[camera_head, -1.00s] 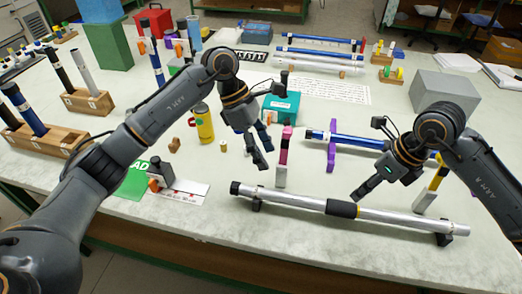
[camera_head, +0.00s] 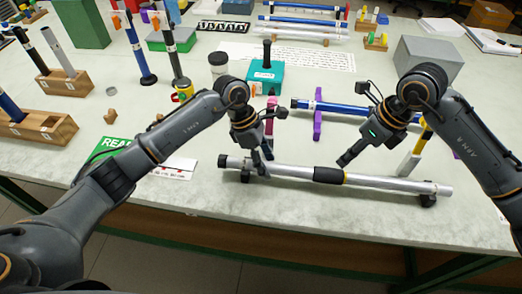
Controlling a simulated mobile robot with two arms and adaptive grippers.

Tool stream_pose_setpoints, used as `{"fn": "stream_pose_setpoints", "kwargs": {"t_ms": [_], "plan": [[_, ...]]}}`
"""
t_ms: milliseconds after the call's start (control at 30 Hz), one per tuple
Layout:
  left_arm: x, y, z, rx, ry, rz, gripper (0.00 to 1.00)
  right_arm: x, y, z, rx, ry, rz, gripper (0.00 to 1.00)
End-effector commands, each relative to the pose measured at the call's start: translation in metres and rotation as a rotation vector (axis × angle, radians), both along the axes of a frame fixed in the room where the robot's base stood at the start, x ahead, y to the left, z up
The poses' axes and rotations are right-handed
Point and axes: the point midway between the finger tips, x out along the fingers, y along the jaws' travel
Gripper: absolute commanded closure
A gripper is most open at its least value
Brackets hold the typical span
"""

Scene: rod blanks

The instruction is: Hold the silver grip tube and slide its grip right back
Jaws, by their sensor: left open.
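The silver grip tube (camera_head: 390,182) lies level across two small black supports near the table's front edge. It has a black cap at its left end. Its black grip (camera_head: 328,175) sits around the tube near the middle, with a thin yellow ring at its right side. My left gripper (camera_head: 262,167) is open, fingers pointing down at the tube near its left support; I cannot tell whether they straddle or touch it. My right gripper (camera_head: 345,159) is just above and behind the tube near the grip's right end, apart from it; its finger opening is not clear.
A blue tube on a purple stand (camera_head: 318,115) lies behind the silver one. A yellow-and-silver upright piece (camera_head: 413,155) stands close behind its right part. A teal box (camera_head: 265,75), a grey box (camera_head: 428,60) and wooden racks (camera_head: 38,128) stand farther off. The table front is clear.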

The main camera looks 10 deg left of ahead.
Motion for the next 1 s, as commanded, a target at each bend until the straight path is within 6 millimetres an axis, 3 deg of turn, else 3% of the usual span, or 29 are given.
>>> {"fn": "stream_pose_setpoints", "kwargs": {"t_ms": [367,633,667,800,1000], "plan": [[-0.0004,-0.0023,-0.0043,-0.001,0.000,-0.001,0.45,0.0000,0.0000,0.0000,0.000,0.000,0.000,0.62],[-0.0004,-0.0020,-0.0041,-0.001,0.000,0.000,1.00,0.0000,0.0000,0.0000,0.000,0.000,0.000,0.62],[-0.0003,-0.0020,-0.0041,-0.001,0.000,0.000,1.00,0.0000,0.0000,0.0000,0.000,0.000,0.000,0.62],[-0.0003,-0.0019,-0.0041,-0.001,-0.001,0.001,1.00,0.0000,0.0000,0.0000,0.000,0.000,0.000,0.37],[-0.0002,-0.0019,-0.0040,-0.001,-0.001,0.001,1.00,0.0003,0.0013,0.0006,-0.002,0.018,-0.057,0.37]]}}
